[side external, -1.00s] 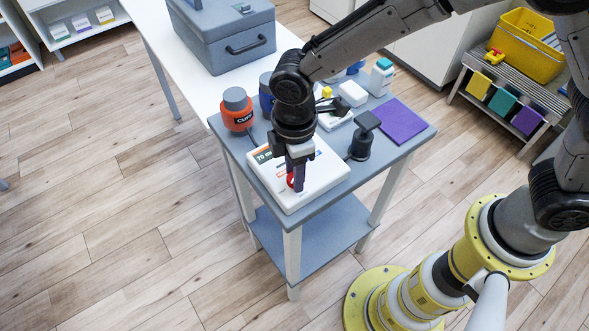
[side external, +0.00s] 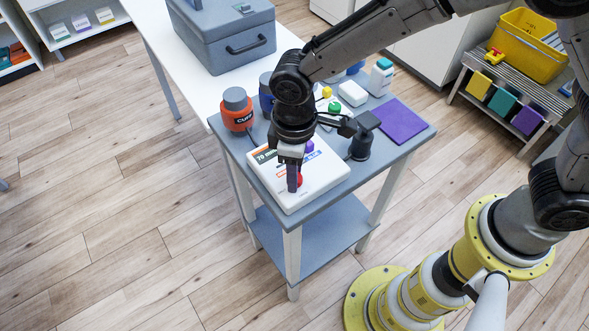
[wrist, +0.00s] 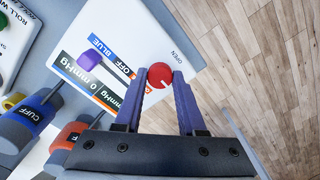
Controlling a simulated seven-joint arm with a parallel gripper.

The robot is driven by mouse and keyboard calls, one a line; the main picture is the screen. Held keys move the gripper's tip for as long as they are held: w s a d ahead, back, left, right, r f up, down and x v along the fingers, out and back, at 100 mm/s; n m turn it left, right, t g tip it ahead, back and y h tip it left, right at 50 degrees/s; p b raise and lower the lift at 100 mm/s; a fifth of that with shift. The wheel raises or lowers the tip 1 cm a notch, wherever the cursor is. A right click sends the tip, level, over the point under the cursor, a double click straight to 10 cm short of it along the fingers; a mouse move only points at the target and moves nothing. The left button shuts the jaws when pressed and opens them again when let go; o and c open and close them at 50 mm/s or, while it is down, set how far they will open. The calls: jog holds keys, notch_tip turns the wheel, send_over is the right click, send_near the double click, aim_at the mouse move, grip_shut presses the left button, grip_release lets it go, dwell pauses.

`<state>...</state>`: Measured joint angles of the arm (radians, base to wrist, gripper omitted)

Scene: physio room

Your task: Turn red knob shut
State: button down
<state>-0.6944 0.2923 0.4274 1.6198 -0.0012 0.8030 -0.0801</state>
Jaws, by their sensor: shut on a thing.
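A red knob (wrist: 159,74) stands on a white control box (side external: 325,178). In the wrist view the knob lies between the tips of my gripper's two purple fingers (wrist: 162,83), and my gripper is shut on it. The word OPEN is printed on the box beside the knob, up and to the right in the wrist view. The knob has a pale mark on its top. In the side view the red knob (side external: 299,180) shows partly behind the fingers, which point down at the box's near part.
A purple knob (wrist: 90,66) stands on the same box, near a BLUE OFF label. An orange CUFF bottle (side external: 238,112), a black-topped post (side external: 360,143) and a purple pad (side external: 401,121) surround the box on the grey cart. A grey case (side external: 228,40) stands behind.

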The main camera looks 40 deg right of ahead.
jog(key=shift+r, duration=0.1)
jog(key=c, duration=0.5)
grip_release()
notch_tip(320, 180, up, 14)
dwell(0.3)
